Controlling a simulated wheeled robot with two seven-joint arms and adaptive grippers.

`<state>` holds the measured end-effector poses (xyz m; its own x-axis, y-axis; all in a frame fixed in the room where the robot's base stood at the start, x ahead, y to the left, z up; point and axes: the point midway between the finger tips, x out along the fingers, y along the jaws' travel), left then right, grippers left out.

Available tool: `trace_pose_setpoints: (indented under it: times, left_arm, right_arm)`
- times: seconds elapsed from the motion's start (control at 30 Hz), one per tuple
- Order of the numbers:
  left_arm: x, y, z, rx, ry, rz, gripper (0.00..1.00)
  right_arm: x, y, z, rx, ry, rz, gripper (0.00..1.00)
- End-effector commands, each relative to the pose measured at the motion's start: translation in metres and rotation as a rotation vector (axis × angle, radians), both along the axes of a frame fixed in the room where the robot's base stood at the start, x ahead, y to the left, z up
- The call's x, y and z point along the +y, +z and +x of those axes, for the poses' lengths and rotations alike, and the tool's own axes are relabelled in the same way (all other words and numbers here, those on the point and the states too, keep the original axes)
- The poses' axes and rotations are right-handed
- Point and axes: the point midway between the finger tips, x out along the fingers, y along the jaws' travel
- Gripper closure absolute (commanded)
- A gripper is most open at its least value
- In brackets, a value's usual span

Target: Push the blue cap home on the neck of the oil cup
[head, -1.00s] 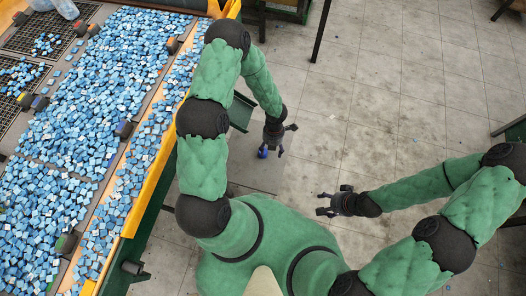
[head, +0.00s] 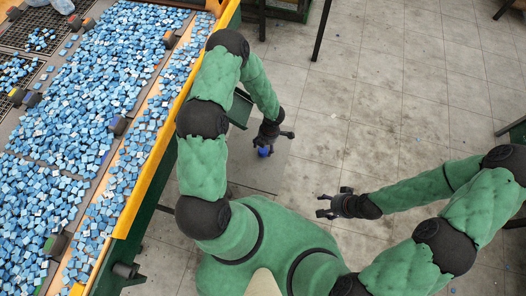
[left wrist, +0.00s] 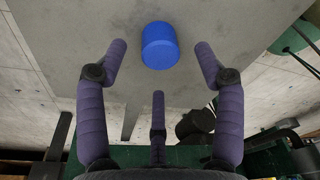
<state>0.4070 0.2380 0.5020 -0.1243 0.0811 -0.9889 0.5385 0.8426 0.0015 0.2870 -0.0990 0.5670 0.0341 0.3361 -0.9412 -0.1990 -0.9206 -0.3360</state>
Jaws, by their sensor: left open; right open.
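The blue cap (left wrist: 160,45) is a smooth cylinder in the left wrist view, over a grey board (left wrist: 85,60). It lies between and slightly beyond my left gripper's spread fingertips, with clear gaps to both side fingers. In the head view the cap (head: 264,152) shows small and blue just below my left gripper (head: 272,142), which is open and empty. I cannot make out the oil cup or its neck, nor how the cap sits on it. My right gripper (head: 323,205) is open and empty, off to the right of the cap.
A sorting table with a yellow rail (head: 150,170) and many blue tiles (head: 70,110) runs along the left. A dark green tray (head: 240,108) is beside my left arm. The tiled floor (head: 400,90) to the right is largely clear.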

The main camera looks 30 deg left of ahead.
Motion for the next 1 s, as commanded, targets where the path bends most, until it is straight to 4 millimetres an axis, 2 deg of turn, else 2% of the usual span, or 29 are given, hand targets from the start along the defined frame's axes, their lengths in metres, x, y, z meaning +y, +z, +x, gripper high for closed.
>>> trace_pose_setpoints:
  times: [0.33, 0.63, 0.8, 1.0]
  left_arm:
    - [0.006, -0.043, -0.008, 0.003, 0.002, 0.000, 0.31]
    - [0.006, -0.045, -0.008, 0.001, 0.001, 0.000, 0.31]
    - [0.006, -0.045, -0.008, 0.001, 0.001, 0.000, 0.79]
    - [0.006, -0.045, -0.008, 0.001, 0.001, 0.000, 0.82]
  right_arm:
    - [0.000, -0.032, 0.000, 0.000, 0.000, 0.000, 0.38]
    - [0.000, -0.032, 0.000, 0.000, 0.000, 0.000, 0.38]
    - [0.000, -0.032, 0.000, 0.000, 0.000, 0.000, 0.38]
    - [0.000, -0.032, 0.000, 0.000, 0.000, 0.000, 0.38]
